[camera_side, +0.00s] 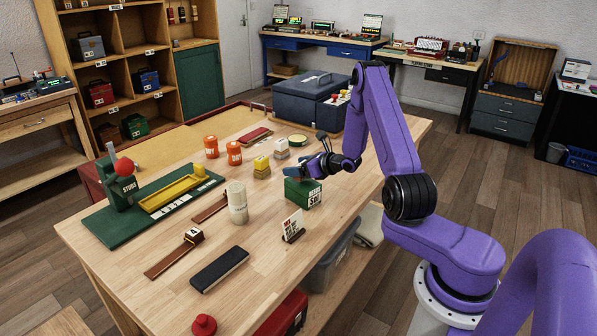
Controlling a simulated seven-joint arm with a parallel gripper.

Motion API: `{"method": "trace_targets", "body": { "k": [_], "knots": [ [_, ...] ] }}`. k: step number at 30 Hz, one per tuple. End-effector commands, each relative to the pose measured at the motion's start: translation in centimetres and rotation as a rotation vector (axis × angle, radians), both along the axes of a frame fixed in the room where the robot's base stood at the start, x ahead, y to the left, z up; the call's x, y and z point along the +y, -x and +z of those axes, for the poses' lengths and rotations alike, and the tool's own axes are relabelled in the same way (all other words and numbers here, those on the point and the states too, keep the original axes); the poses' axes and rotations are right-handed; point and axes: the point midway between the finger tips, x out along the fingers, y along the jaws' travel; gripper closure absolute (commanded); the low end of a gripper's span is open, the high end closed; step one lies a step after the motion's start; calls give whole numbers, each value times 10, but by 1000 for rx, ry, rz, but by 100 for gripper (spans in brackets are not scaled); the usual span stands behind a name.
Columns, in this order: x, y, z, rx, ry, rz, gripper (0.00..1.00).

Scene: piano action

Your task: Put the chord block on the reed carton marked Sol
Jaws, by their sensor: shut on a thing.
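The green reed carton (303,194) stands on the wooden bench near its right side, with white lettering that includes "SOL" on its front. My gripper (303,171) is just above the carton, reaching in from the right. It is shut on a small teal-blue block (295,174), which appears to be the chord block. The block is over the carton's upper left part. I cannot tell whether it touches the carton's top. The fingers and the far side of the block are partly hidden.
A small sign card (292,226) stands in front of the carton. A dark case (310,98) stands at the back. The bench's right front is mostly clear.

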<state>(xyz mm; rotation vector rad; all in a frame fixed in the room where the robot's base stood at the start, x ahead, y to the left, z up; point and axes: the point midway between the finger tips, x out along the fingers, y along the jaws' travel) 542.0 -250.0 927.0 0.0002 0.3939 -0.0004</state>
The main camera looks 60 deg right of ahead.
Motion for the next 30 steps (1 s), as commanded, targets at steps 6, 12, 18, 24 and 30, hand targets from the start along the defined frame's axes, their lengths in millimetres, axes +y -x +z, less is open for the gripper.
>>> {"method": "trace_targets", "body": {
  "k": [6, 12, 18, 24, 30],
  "knots": [
    [0, 0, -17, -2, 1, 1, 52],
    [0, 0, -17, -2, 1, 0, 52],
    [0, 0, -20, -1, 0, 1, 19],
    [0, 0, -20, -1, 0, 0, 0],
    [0, 2, -16, -2, 1, -1, 0]
  ]
}}
